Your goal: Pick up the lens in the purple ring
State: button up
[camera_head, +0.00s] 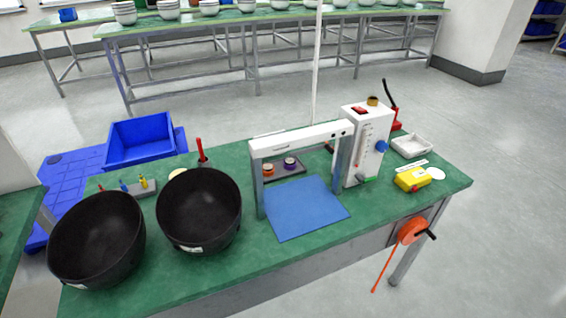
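The purple ring (290,162) is a small round piece on a dark flat tray (288,174), toward the back of the green bench. It shows through the opening under a white gantry frame. Its dark centre is where a lens may sit, but it is too small to make out. An orange ring (268,169) sits to its left on the same tray. My gripper is not in view.
The white gantry (302,138) with a white instrument box (367,145) stands around the tray. A blue mat (305,208) lies in front. Two large black bowls (198,210) (97,240) fill the left. A yellow device (411,179) lies at right.

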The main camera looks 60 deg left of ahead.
aim_at(289, 164)
jog(key=z, duration=0.55)
jog(key=i, duration=0.1)
jog(key=u, duration=2.9)
jog(key=k, duration=0.9)
jog(key=u, duration=0.1)
jog(key=i, duration=0.9)
jog(key=z, duration=0.1)
